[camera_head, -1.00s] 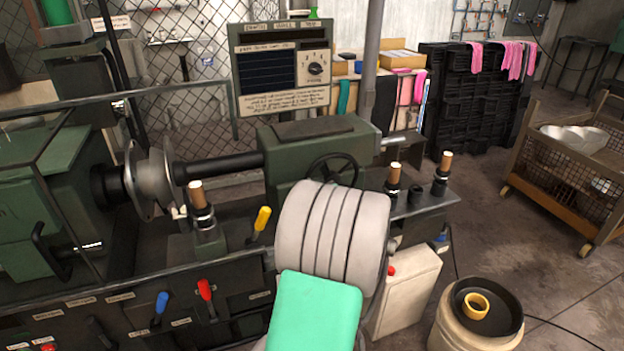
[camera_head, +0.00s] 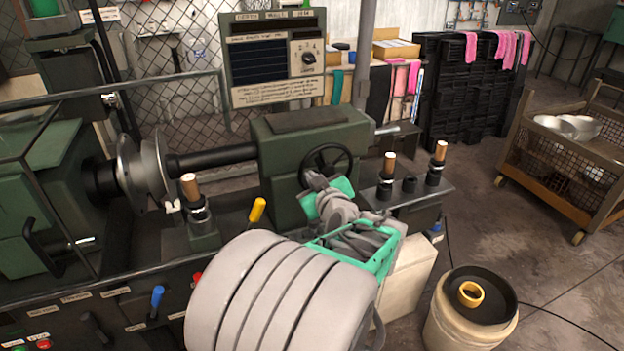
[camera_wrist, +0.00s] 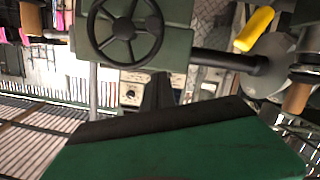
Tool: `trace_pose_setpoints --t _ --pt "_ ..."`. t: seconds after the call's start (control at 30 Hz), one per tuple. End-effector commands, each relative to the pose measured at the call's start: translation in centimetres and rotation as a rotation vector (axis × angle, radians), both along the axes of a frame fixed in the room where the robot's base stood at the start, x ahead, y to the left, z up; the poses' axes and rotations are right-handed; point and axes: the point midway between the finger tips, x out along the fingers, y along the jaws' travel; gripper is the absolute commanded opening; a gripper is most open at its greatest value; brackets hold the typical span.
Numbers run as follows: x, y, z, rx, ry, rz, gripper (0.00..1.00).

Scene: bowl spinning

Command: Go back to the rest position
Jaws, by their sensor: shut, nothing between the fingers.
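My arm reaches up from the bottom of the head view, with a large grey ribbed link in front and grey and teal wrist parts beyond it. My gripper (camera_head: 318,181) is at the far end, in front of the green spinning machine (camera_head: 290,140) and beside its black handwheel (camera_head: 327,165). It looks shut and empty. In the wrist view the machine (camera_wrist: 170,40) and handwheel (camera_wrist: 124,29) fill the top, upside down. Whether the gripper touches the handwheel cannot be told.
A metal disc-shaped part (camera_head: 150,170) sits on the spindle at left. Wooden-handled posts (camera_head: 389,165) and a yellow lever (camera_head: 257,210) stand near the arm. A beige drum (camera_head: 445,325) is at lower right. A wire cart (camera_head: 515,150) holds metal bowls (camera_head: 553,124).

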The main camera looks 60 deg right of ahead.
Motion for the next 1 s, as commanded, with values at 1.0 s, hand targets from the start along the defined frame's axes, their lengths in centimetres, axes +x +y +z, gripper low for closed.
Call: trace_pose_setpoints --t 1.0 --pt "2.7 42.7 -5.2 0.611 0.889 0.38 0.0"
